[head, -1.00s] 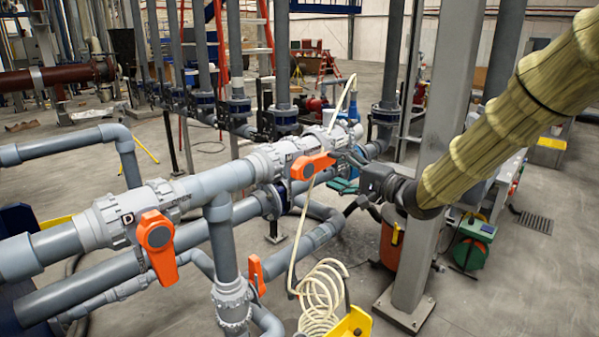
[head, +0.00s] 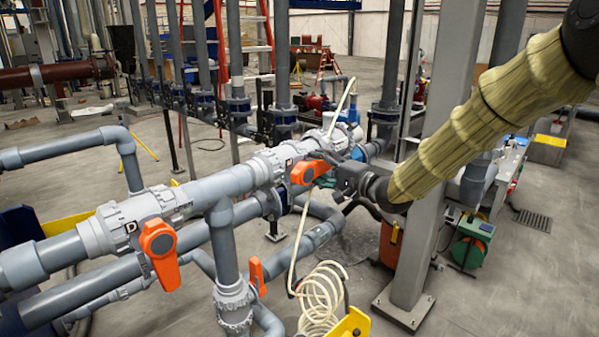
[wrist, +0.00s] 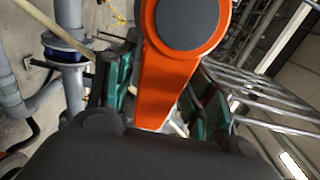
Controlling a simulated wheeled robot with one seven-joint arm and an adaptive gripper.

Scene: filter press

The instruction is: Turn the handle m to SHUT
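The handle m (head: 309,171) is an orange lever on the grey valve marked M in the middle of the head view. Its arm points right and slightly up, roughly along the pipe. In the wrist view the orange handle (wrist: 172,75) fills the top middle, with its round hub at the top and its tapered arm reaching down. My gripper (head: 329,166) is at the free end of the lever. In the wrist view my gripper (wrist: 163,90) is open, with one green-padded finger on each side of the lever and gaps visible beside it.
Another orange handle (head: 160,255) hangs on the valve marked D at the left. A third orange handle (head: 257,277) is lower down. A cream coiled hose (head: 322,297) hangs below, its line rising near the M valve. A grey column (head: 432,170) stands beside my arm.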

